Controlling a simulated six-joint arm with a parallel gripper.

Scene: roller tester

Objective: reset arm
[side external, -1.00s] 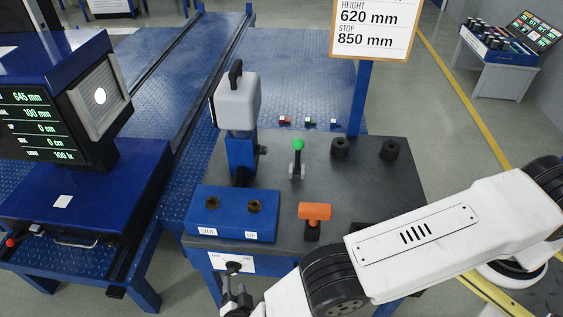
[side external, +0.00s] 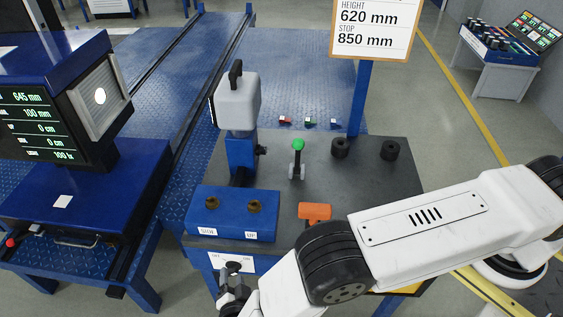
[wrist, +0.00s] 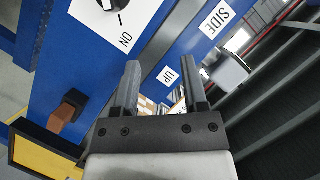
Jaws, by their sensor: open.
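My gripper (side external: 234,283) is low at the front of the bench, below the white switch plate with a dark knob (side external: 233,266). In the wrist view its two dark fingers (wrist: 160,88) stand apart with nothing held between them. The knob's white plate (wrist: 122,15) with an "ON" label shows at the top of the wrist view. The blue box (side external: 232,214) with two brass-coloured sockets and "SIDE" and "UP" labels stands on the bench above my gripper.
The dark bench top (side external: 352,185) holds a green-topped lever (side external: 298,146), an orange-handled part (side external: 314,212) and two black cylinders (side external: 340,148). A white-headed device (side external: 238,102) stands behind the blue box. A monitor cabinet (side external: 75,195) is at the left.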

